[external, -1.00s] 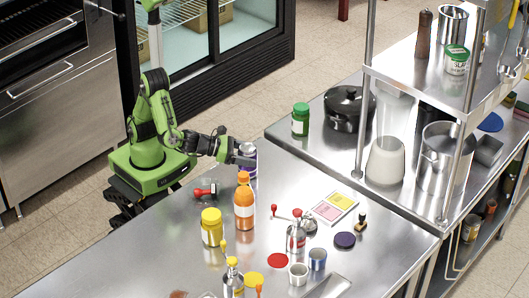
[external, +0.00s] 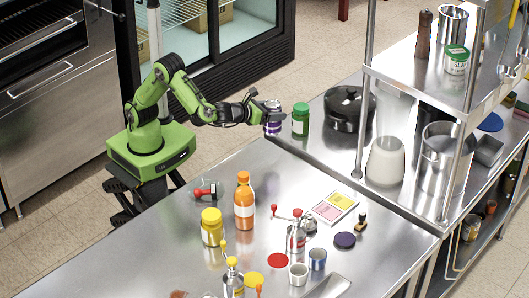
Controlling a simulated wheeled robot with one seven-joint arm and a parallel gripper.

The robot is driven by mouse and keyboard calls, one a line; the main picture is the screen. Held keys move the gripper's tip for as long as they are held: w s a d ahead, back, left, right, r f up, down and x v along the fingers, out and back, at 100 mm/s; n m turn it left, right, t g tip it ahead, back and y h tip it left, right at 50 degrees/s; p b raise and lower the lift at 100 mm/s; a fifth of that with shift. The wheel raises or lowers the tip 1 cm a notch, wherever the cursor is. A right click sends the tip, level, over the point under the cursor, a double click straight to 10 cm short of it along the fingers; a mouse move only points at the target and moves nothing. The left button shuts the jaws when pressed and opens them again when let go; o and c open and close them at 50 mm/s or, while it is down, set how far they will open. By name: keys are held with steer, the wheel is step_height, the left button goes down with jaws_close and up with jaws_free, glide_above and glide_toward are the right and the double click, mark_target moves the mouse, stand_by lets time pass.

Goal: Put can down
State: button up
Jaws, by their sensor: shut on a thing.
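The can (external: 272,126) is dark purple with a pale band. My gripper (external: 270,108) is shut on it from the left, and the can looks upright. It shows just left of a green jar (external: 300,120), at the left end of the back steel counter (external: 312,152). I cannot tell whether the can's base touches that counter or hangs a little above or beside its edge. The gripper's fingers partly hide the can's top.
A black pot (external: 348,108) stands right of the green jar. The front counter (external: 150,250) holds an orange bottle (external: 244,202), a yellow-lidded jar (external: 212,227), a red-handled stamp (external: 204,192) and several small items. A shelf post (external: 362,120) rises farther right.

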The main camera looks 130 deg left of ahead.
mark_target(271, 134)
step_height(271, 134, down, 10)
steer(key=b, duration=0.4)
steer(key=shift+d, duration=0.1)
steer(key=shift+r, duration=0.2)
steer(key=o, duration=1.3)
steer(key=shift+f, duration=0.15)
steer(key=shift+o, duration=0.2)
steer(key=shift+d+r, duration=0.2)
steer(key=p+v, duration=0.2)
steer(key=v, duration=0.9)
steer(key=shift+d+r+p, duration=0.2)
steer(key=shift+d+p, duration=0.1)
steer(key=shift+s, duration=0.2)
